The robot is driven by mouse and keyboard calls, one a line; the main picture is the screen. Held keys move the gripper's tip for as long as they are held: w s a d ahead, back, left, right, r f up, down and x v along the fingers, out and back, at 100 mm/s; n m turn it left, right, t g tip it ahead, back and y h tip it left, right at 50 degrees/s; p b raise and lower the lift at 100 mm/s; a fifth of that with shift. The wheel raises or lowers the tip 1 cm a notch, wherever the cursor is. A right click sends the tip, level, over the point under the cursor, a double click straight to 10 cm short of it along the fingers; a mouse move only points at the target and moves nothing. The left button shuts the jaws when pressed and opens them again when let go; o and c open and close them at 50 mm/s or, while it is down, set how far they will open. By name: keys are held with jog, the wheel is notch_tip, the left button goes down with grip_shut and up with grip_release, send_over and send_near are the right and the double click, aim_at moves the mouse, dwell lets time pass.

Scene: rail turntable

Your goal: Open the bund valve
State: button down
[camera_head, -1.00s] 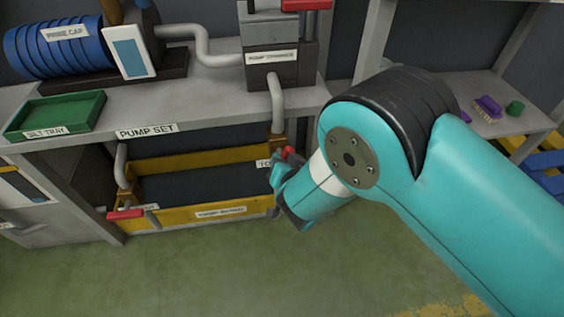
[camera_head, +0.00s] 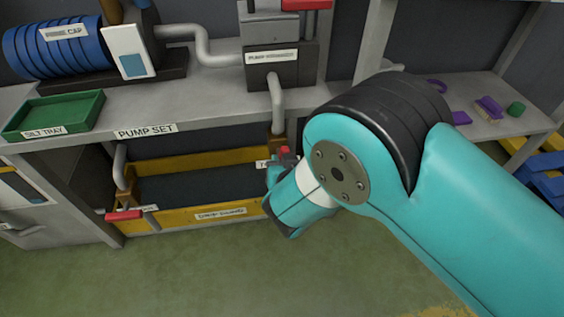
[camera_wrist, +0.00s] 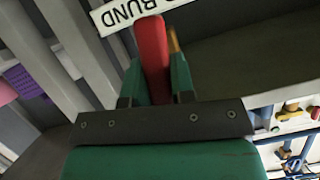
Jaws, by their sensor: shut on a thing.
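The bund valve's red handle (camera_wrist: 152,50) stands between the green fingers of my gripper (camera_wrist: 158,78) in the wrist view. The jaws are shut on it. A white label reading BUND (camera_wrist: 130,12) shows upside down behind the handle. In the head view a small part of the red handle (camera_head: 285,150) shows at the right end of the yellow bund tray (camera_head: 190,220), beside my gripper (camera_head: 279,166). My wrist hides most of the valve and its label, so how far the handle is turned is unclear.
A second red handle (camera_head: 123,215) sits at the tray's front left. Above is the grey PUMP SET shelf (camera_head: 215,116) with a green silt tray (camera_head: 55,113), a blue ribbed cylinder (camera_head: 55,48) and grey pipes. Green floor in front is clear.

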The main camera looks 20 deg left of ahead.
jog(key=c, duration=1)
grip_release()
jog(key=shift+o, duration=0.2)
jog(key=p+v, duration=0.1)
jog(key=v, duration=1.6)
jog(key=shift+s+d, duration=0.15)
jog(key=shift+s, duration=0.05)
